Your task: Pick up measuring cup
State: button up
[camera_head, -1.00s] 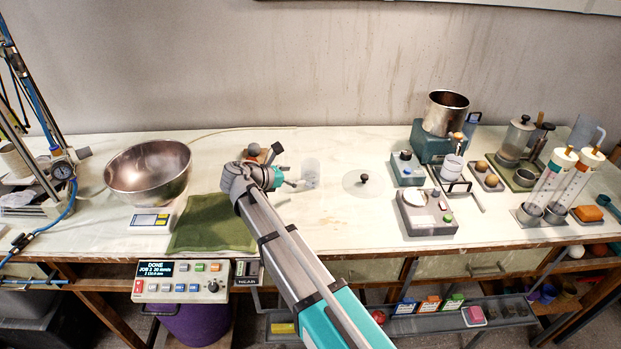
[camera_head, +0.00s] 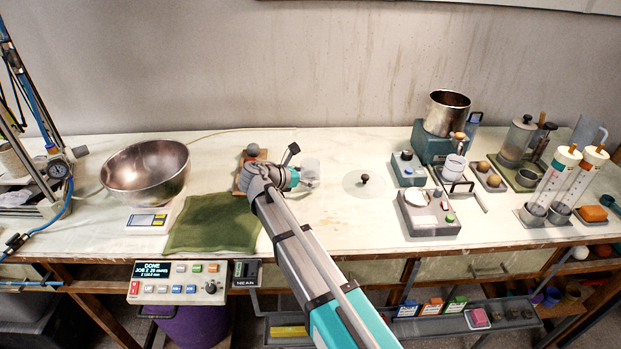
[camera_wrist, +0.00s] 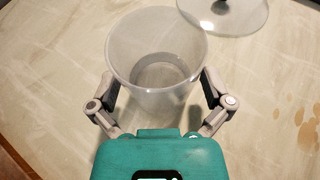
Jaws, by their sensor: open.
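In the head view the cup (camera_head: 312,167) is faint against the pale top. My gripper (camera_wrist: 158,88) is open, with one finger on each side of the cup's near part. Whether the fingers touch its wall cannot be told. In the head view my gripper (camera_head: 304,181) is at the cup's left side, its fingertips small and partly lost against the cup.
A clear round lid with a dark knob (camera_head: 365,180) lies right of the cup. A brown block with a grey ball (camera_head: 252,152) is behind my wrist. A metal bowl (camera_head: 146,170) and green cloth (camera_head: 212,224) are left. Devices, including a grey box (camera_head: 432,214), stand right.

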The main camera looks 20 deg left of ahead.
aim_at(302, 168)
jog(key=shift+c, duration=0.3)
jog(key=c, duration=1)
jog(key=shift+o, duration=0.2)
jog(key=shift+r+p, duration=0.4)
jog(key=shift+r+p, duration=1.15)
jog(key=shift+s+r, duration=0.1)
jog(key=shift+r, duration=0.2)
jog(key=s+d+r+p, duration=0.6)
jog(key=s+r+p, duration=0.3)
jog(key=s, duration=0.2)
jog(key=shift+s+d+r+p, duration=0.15)
jog(key=shift+s+d+p, duration=0.15)
jog(key=shift+s+p, duration=0.1)
jog(key=shift+s, duration=0.15)
dwell(0.3)
